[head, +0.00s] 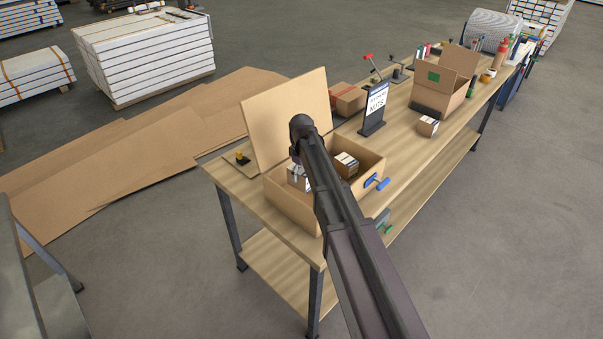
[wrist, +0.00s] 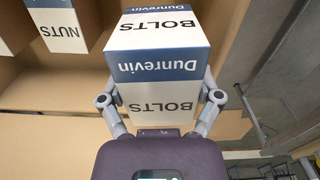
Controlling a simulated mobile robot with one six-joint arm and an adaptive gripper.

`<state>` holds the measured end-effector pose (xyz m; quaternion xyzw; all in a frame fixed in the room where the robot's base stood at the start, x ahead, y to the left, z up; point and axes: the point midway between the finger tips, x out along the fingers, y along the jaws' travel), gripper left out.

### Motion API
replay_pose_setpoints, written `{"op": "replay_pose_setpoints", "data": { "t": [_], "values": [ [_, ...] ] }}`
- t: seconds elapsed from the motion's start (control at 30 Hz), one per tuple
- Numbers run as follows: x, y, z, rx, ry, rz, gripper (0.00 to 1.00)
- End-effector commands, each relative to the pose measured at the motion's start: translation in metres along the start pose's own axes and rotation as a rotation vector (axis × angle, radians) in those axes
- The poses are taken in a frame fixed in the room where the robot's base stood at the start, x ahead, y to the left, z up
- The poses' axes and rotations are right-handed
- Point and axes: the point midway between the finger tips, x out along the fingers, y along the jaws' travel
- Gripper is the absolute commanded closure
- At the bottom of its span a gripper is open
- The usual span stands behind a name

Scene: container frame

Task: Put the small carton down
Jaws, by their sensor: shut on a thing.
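In the wrist view my gripper (wrist: 160,100) is shut on a small white and blue carton (wrist: 155,38) marked BOLTS, one finger on each side. The carton is at the open cardboard box, whose inside (wrist: 92,82) shows around it. I cannot tell whether its bottom touches the box floor. A carton marked NUTS (wrist: 62,38) is beside it, with a gap, and part of another is at the left edge. In the head view the box (head: 292,207) stands on the bench, and my arm hides the gripper. Two cartons (head: 297,178) (head: 346,165) show in it.
The bench (head: 405,165) carries a dark sign (head: 374,108) behind the box, a blue-handled tool (head: 376,182) beside it, a lone small carton (head: 428,126) and a larger open box (head: 455,98). A raised cardboard panel (head: 285,115) stands at the box's back left. The bench middle has bare wood.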

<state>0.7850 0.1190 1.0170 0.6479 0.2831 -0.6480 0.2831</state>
Motion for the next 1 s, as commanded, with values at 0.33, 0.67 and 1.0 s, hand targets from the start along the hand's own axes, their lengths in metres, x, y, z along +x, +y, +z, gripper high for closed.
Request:
{"op": "replay_pose_setpoints", "data": {
  "t": [0.33,0.67,1.0],
  "values": [
    [0.000,0.000,0.000,0.000,0.000,0.000,0.79],
    [-0.008,0.000,0.000,0.000,0.000,0.000,0.79],
    [-0.049,0.000,0.000,0.000,0.000,0.000,0.79]
  ]
}}
